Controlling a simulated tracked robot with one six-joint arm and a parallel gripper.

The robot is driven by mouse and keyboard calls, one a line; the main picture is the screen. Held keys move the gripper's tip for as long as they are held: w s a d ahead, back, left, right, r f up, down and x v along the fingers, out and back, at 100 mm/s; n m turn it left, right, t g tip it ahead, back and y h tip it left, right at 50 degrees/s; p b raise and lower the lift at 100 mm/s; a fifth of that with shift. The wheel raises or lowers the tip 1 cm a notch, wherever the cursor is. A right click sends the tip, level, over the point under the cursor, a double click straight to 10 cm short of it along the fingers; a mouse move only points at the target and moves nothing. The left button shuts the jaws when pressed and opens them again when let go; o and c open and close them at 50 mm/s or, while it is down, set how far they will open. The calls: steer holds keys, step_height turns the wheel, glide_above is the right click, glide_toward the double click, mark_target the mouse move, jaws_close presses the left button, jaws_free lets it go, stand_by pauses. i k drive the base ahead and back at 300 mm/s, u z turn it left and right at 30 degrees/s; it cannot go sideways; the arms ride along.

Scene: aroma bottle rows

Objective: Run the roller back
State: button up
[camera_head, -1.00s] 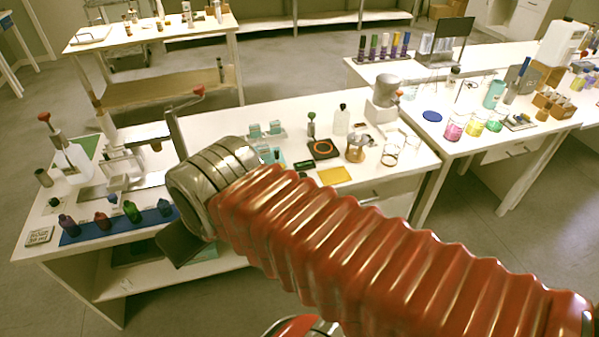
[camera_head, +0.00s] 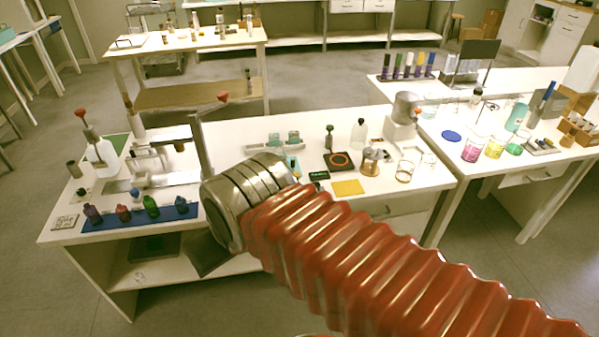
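A white and metal bench apparatus (camera_head: 150,160) stands at the left of the near table, with a flat pale bed (camera_head: 165,182) in front of it. I cannot make out which part is the roller. A grey upright post (camera_head: 201,145) with a red-tipped crank (camera_head: 223,97) rises just behind my arm. My red ribbed arm crosses the lower right and ends in a metal wrist at the picture's middle left.
Small coloured bottles stand on a blue strip (camera_head: 180,214) at the table's front left. A white bottle (camera_head: 103,155) with a red-topped rod stands behind them. A yellow sheet (camera_head: 348,188), black square plate (camera_head: 338,161) and glassware lie right of my wrist. Open floor lies in front.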

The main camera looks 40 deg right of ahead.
mark_target(297, 174)
steer(key=z, duration=0.45)
steer(key=i, duration=1)
steer(key=z, duration=0.05)
